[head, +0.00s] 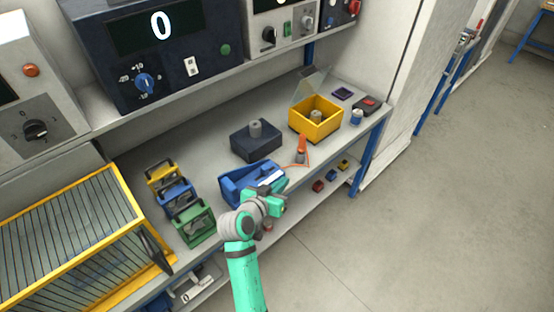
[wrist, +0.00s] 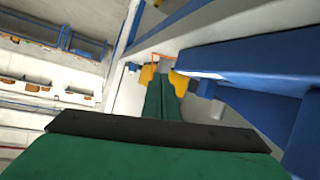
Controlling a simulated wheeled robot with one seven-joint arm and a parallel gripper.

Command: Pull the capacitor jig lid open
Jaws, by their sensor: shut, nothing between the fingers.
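The yellow box (head: 315,131) that looks like the capacitor jig stands at the back right of the bench in the head view. A grey cylinder (head: 316,116) stands inside it. Its clear lid (head: 312,84) stands raised and tilted at the back of the box, so the top is open. My gripper (head: 279,203) is shut and empty at the bench's front edge, by the blue holder, nearer to me than the box and apart from it. The wrist view shows its green fingers (wrist: 162,92) together, with yellow parts beside the tips that I cannot identify.
A blue holder (head: 236,186) lies close to my gripper, and a blue edge (wrist: 250,55) fills the wrist view's upper right. A dark block (head: 256,146), an orange-tipped tool (head: 301,148) and coloured frames (head: 193,223) stand on the bench. The floor at right is clear.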

